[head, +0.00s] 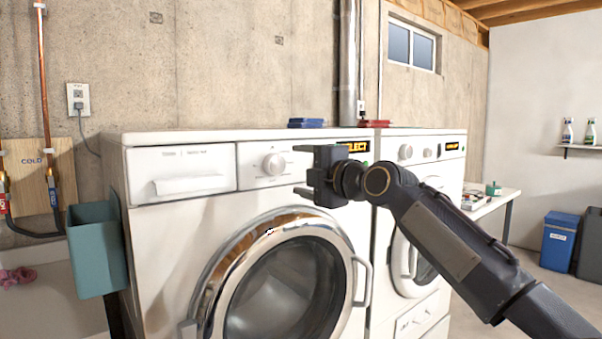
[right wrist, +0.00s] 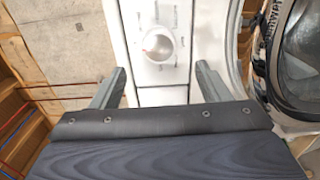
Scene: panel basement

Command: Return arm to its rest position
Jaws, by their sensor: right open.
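My right arm (head: 450,245) comes in from the lower right of the head view and reaches up in front of the washing machines. My right gripper (head: 303,170) is open and empty, its fingers pointing left in front of the near washer's control panel. In the right wrist view the two fingers of the gripper (right wrist: 160,85) stand apart, with a white panel and its knob (right wrist: 157,45) behind them. I cannot tell the exact gap to the panel. My left gripper is not in view.
The near washer (head: 165,235) has a round door (head: 285,290), closed as far as I see. A second washer (head: 430,150) stands beside it. A teal bin (head: 97,250) is at the left. A table (head: 500,198) and blue bin (head: 558,240) stand at the right, with open floor before them.

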